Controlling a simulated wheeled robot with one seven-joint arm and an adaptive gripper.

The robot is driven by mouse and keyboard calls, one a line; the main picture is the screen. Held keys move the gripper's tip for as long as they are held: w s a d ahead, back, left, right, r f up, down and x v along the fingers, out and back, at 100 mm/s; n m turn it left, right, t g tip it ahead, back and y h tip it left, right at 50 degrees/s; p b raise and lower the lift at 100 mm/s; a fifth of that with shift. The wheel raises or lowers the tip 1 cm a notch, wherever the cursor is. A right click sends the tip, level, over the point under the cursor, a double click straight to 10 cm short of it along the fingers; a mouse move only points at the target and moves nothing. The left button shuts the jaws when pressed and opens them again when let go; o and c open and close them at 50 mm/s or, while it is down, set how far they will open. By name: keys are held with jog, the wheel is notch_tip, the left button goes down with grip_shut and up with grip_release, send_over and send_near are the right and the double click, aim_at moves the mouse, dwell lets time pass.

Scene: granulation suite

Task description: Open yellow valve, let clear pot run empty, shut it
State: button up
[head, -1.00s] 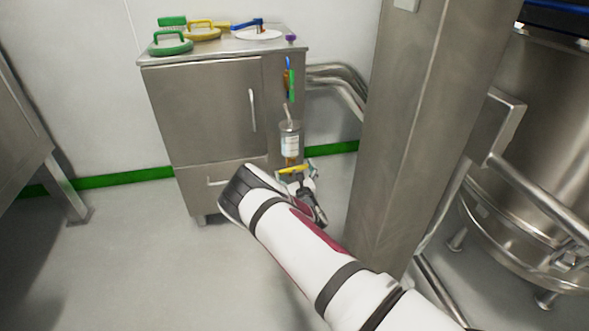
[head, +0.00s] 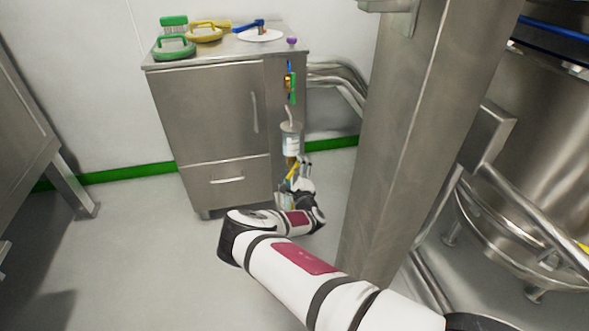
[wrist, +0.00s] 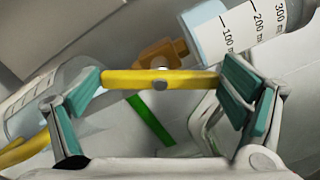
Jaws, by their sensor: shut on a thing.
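The clear pot (head: 291,142) hangs upright on the side of the steel cabinet. In the wrist view the clear pot (wrist: 245,25) shows marks for 100, 200 and 300 ml; its liquid level I cannot tell. A brass-coloured fitting (wrist: 158,57) sits at its outlet. The yellow valve handle (wrist: 160,82) spans between my teal finger pads, and my gripper (wrist: 162,90) is shut on its two ends. In the head view the yellow handle (head: 293,173) is steeply tilted, and my gripper (head: 301,179) is beside it, below the pot.
Another clear container (wrist: 45,100) shows at left in the wrist view. The cabinet (head: 215,115) carries green and yellow handled items on top. A steel column (head: 410,130) stands close right of my arm, with a large steel vessel (head: 555,150) beyond. The floor at left is open.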

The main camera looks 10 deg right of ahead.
jog(key=n, duration=0.4)
jog(key=shift+f+n, duration=0.2)
jog(key=shift+n, duration=0.1)
dwell(0.5)
jog(key=o, duration=0.9)
jog(key=shift+c, duration=0.2)
jog(key=shift+s, duration=0.1)
jog(key=s, duration=1.2)
